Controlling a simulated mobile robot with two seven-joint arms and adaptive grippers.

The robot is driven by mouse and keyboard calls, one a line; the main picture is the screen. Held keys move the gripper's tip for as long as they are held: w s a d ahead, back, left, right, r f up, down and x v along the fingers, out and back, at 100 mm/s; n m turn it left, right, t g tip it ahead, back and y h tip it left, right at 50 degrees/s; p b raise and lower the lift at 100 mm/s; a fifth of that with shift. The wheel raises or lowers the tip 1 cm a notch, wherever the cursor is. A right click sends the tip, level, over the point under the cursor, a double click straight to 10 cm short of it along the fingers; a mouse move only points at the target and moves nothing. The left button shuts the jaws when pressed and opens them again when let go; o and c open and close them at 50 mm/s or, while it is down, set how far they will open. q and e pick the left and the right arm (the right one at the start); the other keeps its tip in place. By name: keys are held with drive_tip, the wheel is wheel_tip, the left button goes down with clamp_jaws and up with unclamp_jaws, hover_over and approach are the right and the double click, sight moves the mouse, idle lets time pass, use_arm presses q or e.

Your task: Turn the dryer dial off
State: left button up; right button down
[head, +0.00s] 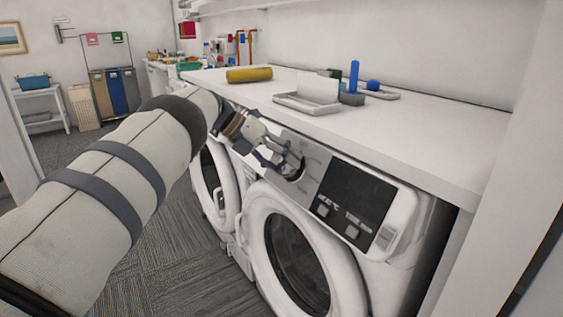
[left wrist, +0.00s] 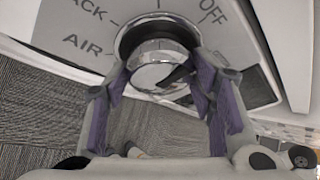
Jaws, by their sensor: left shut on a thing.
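The dryer (head: 335,230) is the white front-loader on the right, with a round door and a black display. Its dial (left wrist: 158,65) is a shiny chrome knob in a dark ring, shown in the left wrist view. The panel marks OFF (left wrist: 212,12) at the dial's upper right and AIR (left wrist: 82,45) at its left. A dark pointer-like shape on the knob is partly hidden by a finger. My left gripper (left wrist: 160,85) is shut on the dial, a purple-padded finger on either side; in the head view it reaches the panel's left part (head: 290,165). My right gripper is not in view.
A white counter (head: 430,135) overhangs the machines, holding a yellow roll (head: 249,74), a grey tray (head: 305,97) and a blue upright object (head: 354,76). Another white front-loader (head: 215,185) stands to the left. The carpet (head: 180,265) in front is clear.

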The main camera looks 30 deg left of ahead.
use_arm(q)
drive_tip(key=shift+w+r, duration=0.1)
drive_tip(key=shift+r, duration=0.15)
drive_tip(key=o, duration=1.2)
drive_tip(key=shift+f, duration=0.1)
drive_tip(key=v, duration=1.2)
drive_tip(key=shift+f, duration=0.1)
